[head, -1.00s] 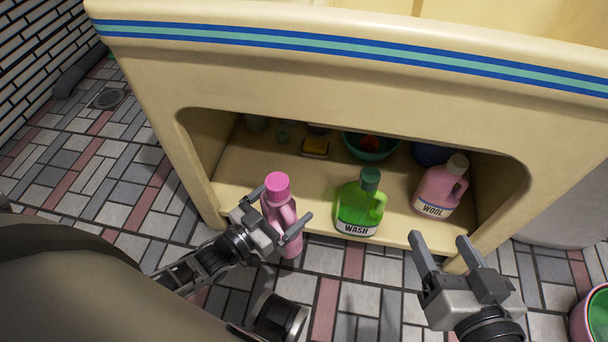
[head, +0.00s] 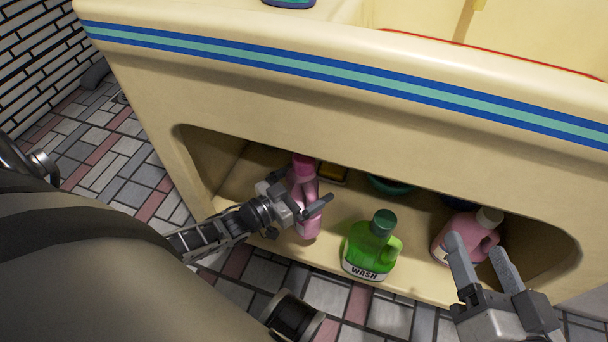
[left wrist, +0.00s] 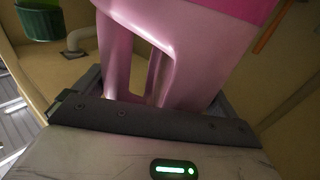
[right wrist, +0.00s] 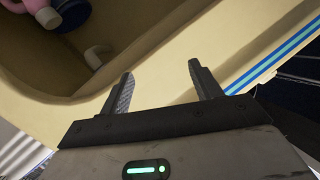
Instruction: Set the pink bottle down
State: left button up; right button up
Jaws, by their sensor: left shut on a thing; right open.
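The pink bottle (head: 306,190) with a darker pink cap is upright in the head view, at the left part of the cabinet's open shelf. My left gripper (head: 305,205) is shut on it, around its body. In the left wrist view the pink bottle (left wrist: 180,50) fills the space between the fingers, its handle opening facing the camera. Whether its base touches the shelf (head: 235,190) I cannot tell. My right gripper (head: 482,262) is open and empty, in front of the cabinet at the right; its two fingers (right wrist: 163,88) show apart in the right wrist view.
A green WASH bottle (head: 368,250) stands at the shelf's front edge, right of the pink bottle. A pink bottle with a pale cap (head: 465,235) stands farther right, partly behind my right gripper. A yellow sponge (head: 333,173) and a teal bowl (head: 390,187) lie deeper inside.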

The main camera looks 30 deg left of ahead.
pick_arm(q)
jog(key=w+a+f+b, duration=0.1)
jog(key=f, duration=0.1)
jog(key=w+a+f+b, duration=0.1)
jog(key=w+b, duration=0.1)
jog(key=shift+w+a+f, duration=0.2)
jog(key=shift+a+f, duration=0.1)
jog(key=shift+f, duration=0.05)
notch_tip(320, 180, down, 6)
jog(key=w+a+b, duration=0.1)
jog(key=w+b, duration=0.1)
jog(key=b, duration=0.3)
jog(key=shift+w+a, duration=0.15)
jog(key=shift+a, duration=0.25)
pick_arm(e)
notch_tip(320, 180, up, 12)
jog(key=n+t+y, duration=0.5)
jog(key=n+y, duration=0.3)
jog(key=n, duration=0.2)
jog(key=shift+w, duration=0.3)
jog(key=shift+f, duration=0.1)
pick_arm(q)
jog(key=o, duration=1.1)
jog(key=shift+f, duration=0.15)
